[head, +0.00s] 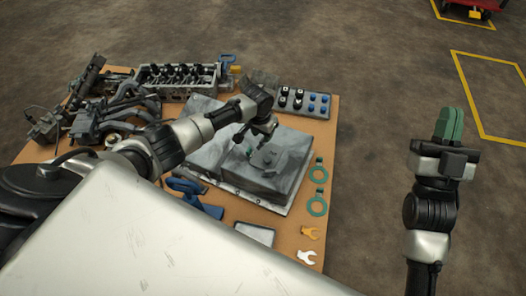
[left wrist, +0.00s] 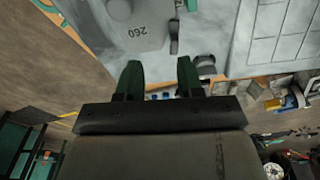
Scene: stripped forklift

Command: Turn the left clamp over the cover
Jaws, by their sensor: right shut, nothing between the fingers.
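A grey block-like housing (head: 228,164) lies on the table, with a smaller darker grey cover (head: 267,157) on top. My left gripper (head: 246,144) is above the housing by the cover. Its two green fingers (left wrist: 158,78) are apart and empty, with the clamp ahead of the gap. My right gripper (head: 449,124) is shut and empty, off the table at the right.
A cylinder head (head: 178,77) and dark metal parts (head: 107,115) fill the table's back left. A tray of knobs (head: 304,103) stands at the back right.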

